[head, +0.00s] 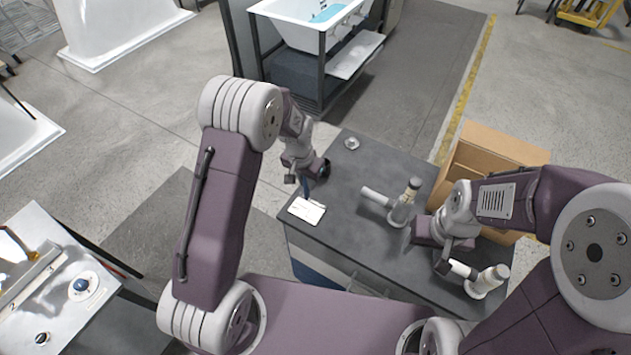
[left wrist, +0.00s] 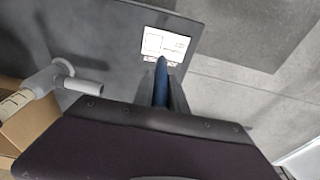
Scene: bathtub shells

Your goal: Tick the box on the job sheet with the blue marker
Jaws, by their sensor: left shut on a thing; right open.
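The white job sheet (head: 307,210) lies on the dark grey table top near its left edge. In the left wrist view the sheet (left wrist: 176,44) shows a large printed box outline and some small dark lines. My left gripper (head: 304,178) is shut on the blue marker (head: 305,187), which points down toward the sheet. In the left wrist view the marker (left wrist: 161,82) has its tip at the lower edge of the sheet; I cannot tell whether it touches. My right gripper (head: 442,256) is open over the right part of the table, near the white pipe fittings.
A white pipe fitting (head: 403,211) stands mid-table and another (head: 490,281) at the front right. A small round metal part (head: 351,143) lies at the back. A cardboard box (head: 489,150) is right of the table. A bathtub on a dark frame (head: 322,75) stands behind.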

